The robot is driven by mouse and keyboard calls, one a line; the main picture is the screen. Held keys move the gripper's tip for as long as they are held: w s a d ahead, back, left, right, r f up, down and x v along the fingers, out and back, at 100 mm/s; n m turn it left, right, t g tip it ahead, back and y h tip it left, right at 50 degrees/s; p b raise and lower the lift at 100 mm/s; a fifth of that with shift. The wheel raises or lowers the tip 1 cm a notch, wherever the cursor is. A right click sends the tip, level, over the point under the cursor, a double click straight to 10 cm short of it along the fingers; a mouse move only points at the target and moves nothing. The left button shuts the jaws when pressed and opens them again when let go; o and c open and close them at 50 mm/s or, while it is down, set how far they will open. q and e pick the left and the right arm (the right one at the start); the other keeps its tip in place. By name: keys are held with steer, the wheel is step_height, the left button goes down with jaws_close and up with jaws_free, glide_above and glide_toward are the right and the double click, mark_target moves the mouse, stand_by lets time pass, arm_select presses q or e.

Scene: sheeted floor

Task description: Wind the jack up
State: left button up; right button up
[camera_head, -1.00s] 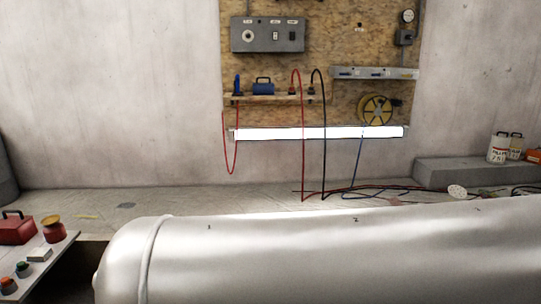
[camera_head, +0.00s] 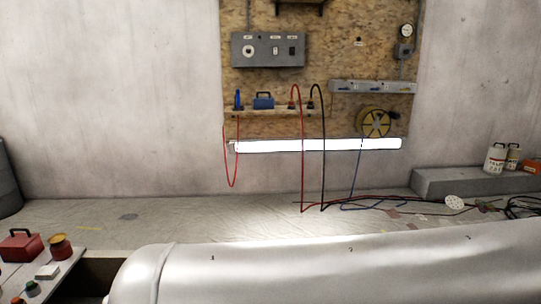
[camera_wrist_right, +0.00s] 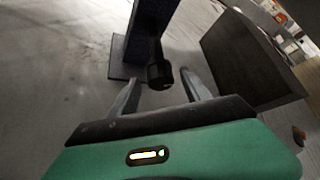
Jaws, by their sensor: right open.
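In the right wrist view, a dark post (camera_wrist_right: 147,32) that looks like the jack stands on a flat dark foot plate (camera_wrist_right: 124,70). A black round knob (camera_wrist_right: 160,75) on a short dark rod sits beside the post, facing me. My right gripper (camera_wrist_right: 159,88) is open, with one finger on each side of the knob. I cannot tell whether either finger touches it. The jack's top is out of frame. Neither gripper nor the jack shows in the head view.
A long white cylinder (camera_head: 300,270) fills the head view's foreground. A bench with a red box (camera_head: 20,245) and buttons is at left. Cables (camera_head: 400,203) lie on the floor near a grey concrete block (camera_head: 465,184). A dark block (camera_wrist_right: 250,60) stands right of the jack.

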steer(key=c, duration=1.2)
steer(key=shift+d+m+y, duration=0.15)
steer(key=shift+m+y, duration=0.15)
steer(key=shift+m, duration=0.1)
jaws_close()
steer(key=m+y+b, duration=0.2)
steer(key=y, duration=0.1)
steer(key=m+y+b, duration=0.2)
steer(key=b, duration=0.1)
steer(key=m+y+b, duration=0.3)
steer(key=shift+w+d+y, duration=0.1)
steer(key=shift+d+y, duration=0.2)
steer(key=o, duration=1.2)
jaws_free()
steer(key=shift+r, duration=0.15)
steer(key=shift+g, duration=0.3)
